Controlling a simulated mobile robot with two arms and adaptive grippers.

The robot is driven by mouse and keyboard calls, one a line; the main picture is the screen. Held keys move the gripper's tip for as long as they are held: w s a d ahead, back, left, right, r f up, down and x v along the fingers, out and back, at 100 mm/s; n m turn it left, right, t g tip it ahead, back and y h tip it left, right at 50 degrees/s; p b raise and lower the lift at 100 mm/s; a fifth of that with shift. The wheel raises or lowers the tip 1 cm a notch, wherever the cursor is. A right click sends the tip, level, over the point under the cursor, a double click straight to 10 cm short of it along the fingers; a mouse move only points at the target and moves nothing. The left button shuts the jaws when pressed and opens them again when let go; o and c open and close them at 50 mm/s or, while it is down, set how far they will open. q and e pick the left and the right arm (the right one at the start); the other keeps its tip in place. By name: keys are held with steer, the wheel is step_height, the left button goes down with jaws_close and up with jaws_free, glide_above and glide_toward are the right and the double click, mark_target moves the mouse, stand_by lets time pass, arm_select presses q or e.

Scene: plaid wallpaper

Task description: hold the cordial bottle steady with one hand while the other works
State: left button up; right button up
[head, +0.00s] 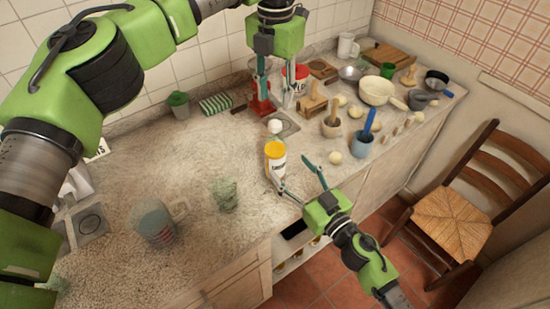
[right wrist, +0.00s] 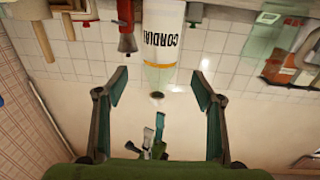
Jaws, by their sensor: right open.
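The cordial bottle (head: 277,168) has a white body with dark lettering and a yellow end uppermost in the head view. In the right wrist view the bottle (right wrist: 164,38) shows its CORDIAL label, a yellow band and a narrow dark tip between my fingers' line. My right gripper (head: 299,177) is open beside the bottle's lower part; its fingers (right wrist: 158,90) stand apart, with no contact visible. I cannot tell how the bottle's lower end rests.
A white ball (head: 275,126) lies behind the bottle, near a red object (head: 261,106).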

mark_target(274, 149)
steer(key=x, duration=0.9)
steer(key=shift+c, duration=0.4)
